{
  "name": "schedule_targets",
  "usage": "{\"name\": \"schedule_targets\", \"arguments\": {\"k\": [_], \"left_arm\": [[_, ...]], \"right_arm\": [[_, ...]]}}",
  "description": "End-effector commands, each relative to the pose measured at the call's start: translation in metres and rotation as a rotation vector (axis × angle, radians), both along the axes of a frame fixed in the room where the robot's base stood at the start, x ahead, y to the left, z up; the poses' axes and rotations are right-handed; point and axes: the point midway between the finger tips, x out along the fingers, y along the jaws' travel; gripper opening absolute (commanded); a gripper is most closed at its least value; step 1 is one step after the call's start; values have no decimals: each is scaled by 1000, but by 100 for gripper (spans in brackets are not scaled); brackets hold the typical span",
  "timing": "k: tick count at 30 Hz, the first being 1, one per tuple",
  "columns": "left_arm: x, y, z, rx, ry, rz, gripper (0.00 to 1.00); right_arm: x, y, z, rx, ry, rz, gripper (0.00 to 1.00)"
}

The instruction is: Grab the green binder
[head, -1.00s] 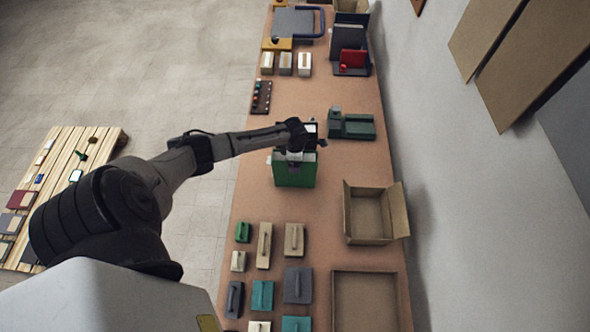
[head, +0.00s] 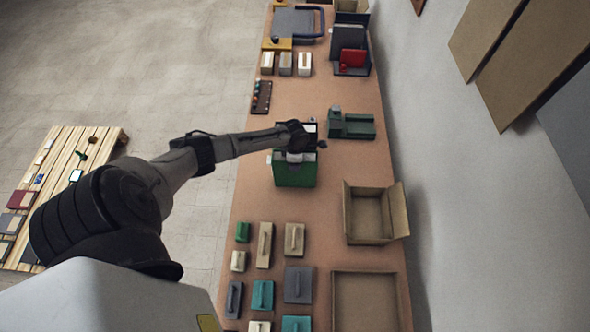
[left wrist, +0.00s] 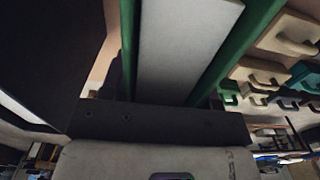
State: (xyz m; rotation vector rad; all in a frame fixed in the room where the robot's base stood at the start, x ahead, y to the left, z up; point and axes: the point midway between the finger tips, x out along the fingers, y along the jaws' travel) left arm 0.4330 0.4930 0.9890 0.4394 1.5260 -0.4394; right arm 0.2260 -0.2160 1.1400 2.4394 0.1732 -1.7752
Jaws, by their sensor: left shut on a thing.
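The green binder (head: 295,174) stands upright on the long brown table in the head view, below the end of my left arm. My left gripper (head: 296,151) is at the binder's top edge and shut on it; the arm partly hides the contact. In the left wrist view the binder's green cover (left wrist: 240,45) and white pages fill the upper middle, close to the gripper. My right gripper is not in view.
A green tray-like holder (head: 352,126) lies to the right, an open cardboard box (head: 397,211) at the lower right. Several handled blocks (head: 298,284) lie in front. Table between is bare.

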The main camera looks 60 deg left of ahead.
Motion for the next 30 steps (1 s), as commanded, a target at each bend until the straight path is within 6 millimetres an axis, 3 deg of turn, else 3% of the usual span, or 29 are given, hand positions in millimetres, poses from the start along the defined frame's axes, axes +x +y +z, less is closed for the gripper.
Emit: {"name": "schedule_targets", "arguments": {"k": [9, 17, 20, 30], "left_arm": [[0, 0, 0, -1, 1, 0, 0], [1, 0, 3, 0, -1, 0, 0], [0, 1, 11, 0, -1, 0, 0], [1, 1, 67, 1, -4, -1, 0]], "right_arm": [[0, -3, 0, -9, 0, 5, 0], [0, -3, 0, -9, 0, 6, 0], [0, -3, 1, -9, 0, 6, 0], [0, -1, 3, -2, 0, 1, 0]]}}
